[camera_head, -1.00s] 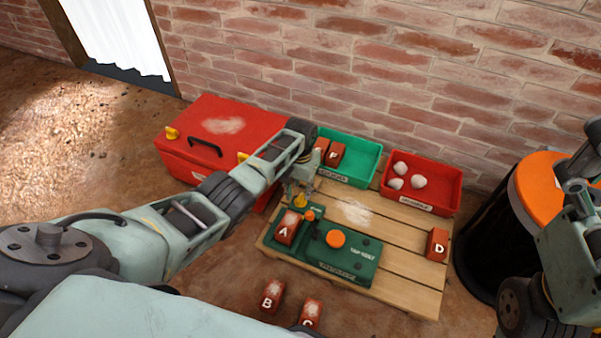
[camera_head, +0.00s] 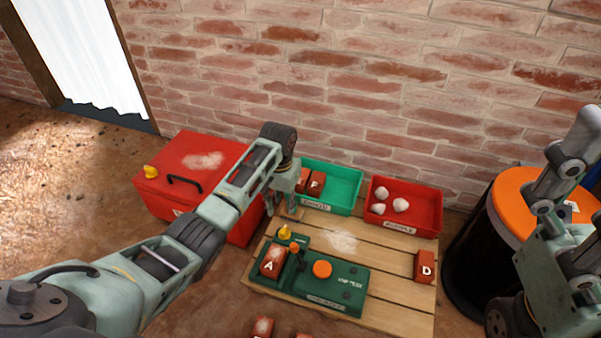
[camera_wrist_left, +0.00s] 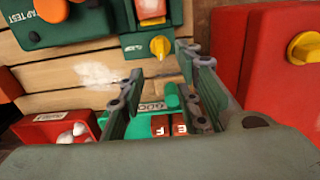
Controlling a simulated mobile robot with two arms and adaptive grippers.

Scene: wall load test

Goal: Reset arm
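My left gripper (camera_head: 284,209) hangs over the back left of the wooden pallet, just in front of the green bin (camera_head: 342,187). In the left wrist view my left gripper (camera_wrist_left: 160,90) has its two fingers spread apart with nothing between them. My right arm (camera_head: 560,220) stands at the right edge of the head view; its fingertips are not visible. Brick A (camera_head: 272,262) sits on the green tap-test device (camera_head: 335,287), near its yellow knob (camera_head: 285,232).
The wooden pallet (camera_head: 400,290) carries brick D (camera_head: 425,266) and a red bin (camera_head: 428,208) with white lumps. Bricks lie in the green bin. A red toolbox (camera_head: 190,160) stands left, an orange-topped black drum (camera_head: 470,260) right. More bricks (camera_head: 262,327) lie in front.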

